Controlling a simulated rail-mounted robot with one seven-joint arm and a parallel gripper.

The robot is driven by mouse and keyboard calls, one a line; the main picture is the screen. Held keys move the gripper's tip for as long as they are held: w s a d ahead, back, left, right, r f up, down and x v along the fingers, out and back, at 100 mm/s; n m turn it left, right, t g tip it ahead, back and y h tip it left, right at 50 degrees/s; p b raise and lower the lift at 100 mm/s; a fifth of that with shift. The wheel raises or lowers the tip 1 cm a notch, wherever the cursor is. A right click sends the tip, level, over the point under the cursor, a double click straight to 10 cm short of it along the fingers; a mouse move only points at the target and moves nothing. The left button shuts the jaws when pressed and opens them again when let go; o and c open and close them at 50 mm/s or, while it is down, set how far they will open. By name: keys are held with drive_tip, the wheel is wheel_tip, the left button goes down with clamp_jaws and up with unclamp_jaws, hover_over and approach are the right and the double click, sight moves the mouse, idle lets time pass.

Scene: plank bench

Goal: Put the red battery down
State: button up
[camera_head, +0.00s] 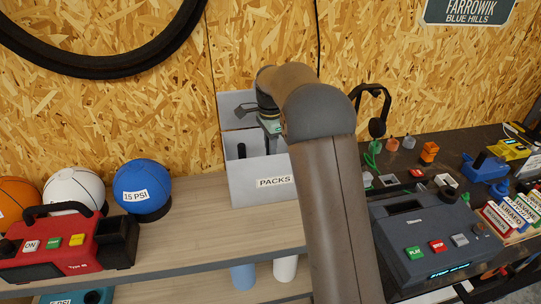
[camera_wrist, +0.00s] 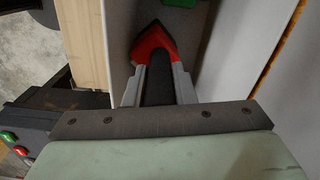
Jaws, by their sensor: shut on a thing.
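The red battery (camera_wrist: 153,46) shows in the wrist view, with a dark bar running back from it between my fingers. My gripper (camera_wrist: 158,78) is shut on it. The grey bin labelled PACKS (camera_head: 262,187) stands on the shelf against the wall in the head view. In the wrist view the battery is between pale grey bin walls. I cannot tell whether it touches the bin floor.
A black upright thing (camera_head: 242,151) stands in the bin's left part. A green thing (camera_wrist: 180,2) lies beyond the battery. A blue ball (camera_head: 142,184) and a red charger-like box (camera_head: 65,245) are left; a dark console (camera_head: 430,240) is right. The shelf between ball and bin is clear.

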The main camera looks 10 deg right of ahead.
drive_tip(key=shift+f+p, duration=0.35)
drive_tip(key=shift+f, duration=2.05)
drive_tip(key=shift+f, duration=0.2)
drive_tip(key=o, duration=1)
drive_tip(key=shift+c, duration=0.2)
